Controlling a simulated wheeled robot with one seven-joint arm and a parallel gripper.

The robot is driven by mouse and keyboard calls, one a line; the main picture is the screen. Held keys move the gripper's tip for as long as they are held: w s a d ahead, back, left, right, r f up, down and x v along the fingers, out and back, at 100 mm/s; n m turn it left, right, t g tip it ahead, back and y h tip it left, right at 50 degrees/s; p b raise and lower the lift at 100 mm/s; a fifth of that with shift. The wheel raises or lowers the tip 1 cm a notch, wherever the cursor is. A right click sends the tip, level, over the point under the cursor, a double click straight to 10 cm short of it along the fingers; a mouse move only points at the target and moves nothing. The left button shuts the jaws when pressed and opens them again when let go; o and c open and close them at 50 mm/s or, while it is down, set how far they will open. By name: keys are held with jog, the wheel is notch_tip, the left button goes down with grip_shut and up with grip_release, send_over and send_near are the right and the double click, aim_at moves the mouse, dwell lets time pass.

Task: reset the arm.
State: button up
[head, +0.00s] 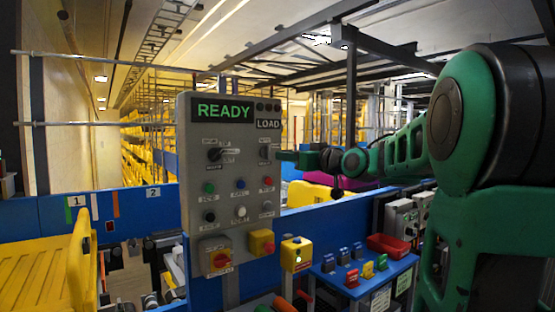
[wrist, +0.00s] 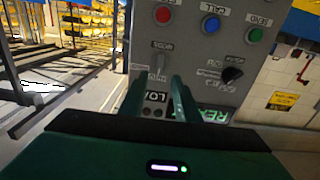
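A grey control panel (head: 225,240) stands upright in the middle of the head view, with a green READY display (head: 223,110) and a smaller LOAD display (head: 268,124). Below are a black selector knob (head: 214,154), a small lever switch (head: 265,152) at the right edge, and two rows of buttons: green (head: 209,188), blue (head: 241,184), red (head: 267,181), then black, white (head: 241,212) and grey. Their labels are too small to read surely. My gripper (head: 281,155) is at the panel's right edge, beside the lever switch. In the wrist view, its fingers (wrist: 159,90) are apart and empty, pointing at the switch (wrist: 157,66); contact cannot be told.
A red rotary switch (head: 221,259) and yellow boxes sit low on the panel and beside it. A blue stand with coloured switches (head: 352,278) and a red bin (head: 389,244) are at right. A yellow tray (head: 35,275) is at left.

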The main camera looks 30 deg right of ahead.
jog(key=shift+s, duration=0.85)
jog(key=s+a+f+m+g, duration=0.1)
jog(key=s+f+g, duration=0.25)
jog(key=f, duration=0.45)
jog(key=s+a+f+m+g+h, duration=0.1)
jog(key=s+a+f+g, duration=0.15)
jog(key=s+f, duration=0.4)
jog(key=s+a+f+m+g, duration=0.1)
jog(key=s+f+g, duration=0.15)
jog(key=f, duration=0.75)
jog(key=s+a+f+m+g, duration=0.2)
jog(key=s+f+g, duration=0.3)
jog(key=s, duration=0.6)
jog(key=s+a+f+m+g, duration=0.2)
jog(key=s+f+g, duration=0.2)
jog(key=s+f, duration=0.3)
jog(key=s, duration=0.4)
jog(key=shift+s+a+f+g+y, duration=0.25)
jog(key=shift+s+g+y, duration=0.05)
jog(key=shift+s+g, duration=0.1)
jog(key=shift+d, duration=0.1)
